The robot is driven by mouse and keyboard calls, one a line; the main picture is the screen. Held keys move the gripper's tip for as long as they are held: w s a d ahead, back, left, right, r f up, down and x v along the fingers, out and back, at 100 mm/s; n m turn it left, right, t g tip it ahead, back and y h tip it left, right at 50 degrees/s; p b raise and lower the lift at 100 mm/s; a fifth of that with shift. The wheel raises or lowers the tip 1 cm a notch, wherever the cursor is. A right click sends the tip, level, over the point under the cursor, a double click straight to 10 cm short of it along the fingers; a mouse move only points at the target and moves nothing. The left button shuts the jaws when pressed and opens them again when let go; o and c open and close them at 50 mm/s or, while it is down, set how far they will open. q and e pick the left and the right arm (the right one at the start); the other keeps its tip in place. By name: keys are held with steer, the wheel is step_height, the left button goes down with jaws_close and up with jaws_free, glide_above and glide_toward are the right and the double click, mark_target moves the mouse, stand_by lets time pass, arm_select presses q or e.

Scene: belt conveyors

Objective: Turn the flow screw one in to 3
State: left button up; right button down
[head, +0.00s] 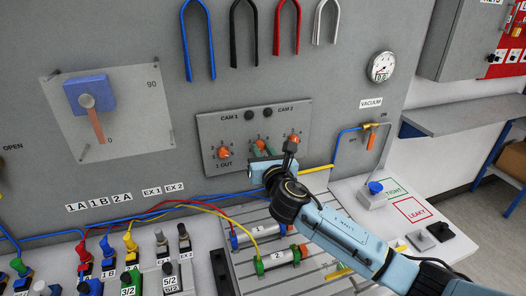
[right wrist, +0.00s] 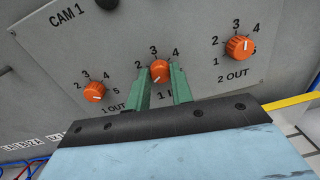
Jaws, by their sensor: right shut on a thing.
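The flow screw one in is an orange round knob (right wrist: 159,71), the middle of three on the grey panel (head: 215,129). In the right wrist view the numbers 2, 3 and 4 show around its top, and its label is partly covered by my gripper, with only "1 I" readable. My right gripper (right wrist: 164,84) has its two green fingers on either side of this knob, shut on it; the gripper also shows at the panel in the head view (head: 264,148). A short white mark shows on the knob's face; its exact reading is hard to tell. My left gripper is not in view.
The 1 OUT knob (right wrist: 94,91) is on the left and the 2 OUT knob (right wrist: 239,46) on the right, both close to my fingers. Cylinders 1 (head: 258,229) and 2 (head: 281,257) lie below.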

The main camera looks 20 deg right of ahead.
steer(key=m+p, duration=0.1)
steer(key=m, duration=0.3)
steer(key=shift+m, duration=0.4)
steer(key=m+p, duration=0.1)
steer(key=m, duration=0.5)
steer(key=shift+d+p, duration=0.15)
steer(key=shift+p, duration=0.15)
steer(key=m+p, duration=0.1)
steer(key=m, duration=0.5)
steer(key=shift+y, duration=0.3)
steer(key=m+p, duration=0.1)
steer(key=m, duration=0.5)
steer(key=shift+f, duration=0.1)
steer(key=c, duration=1.2)
jaws_free()
steer(key=shift+c, duration=0.2)
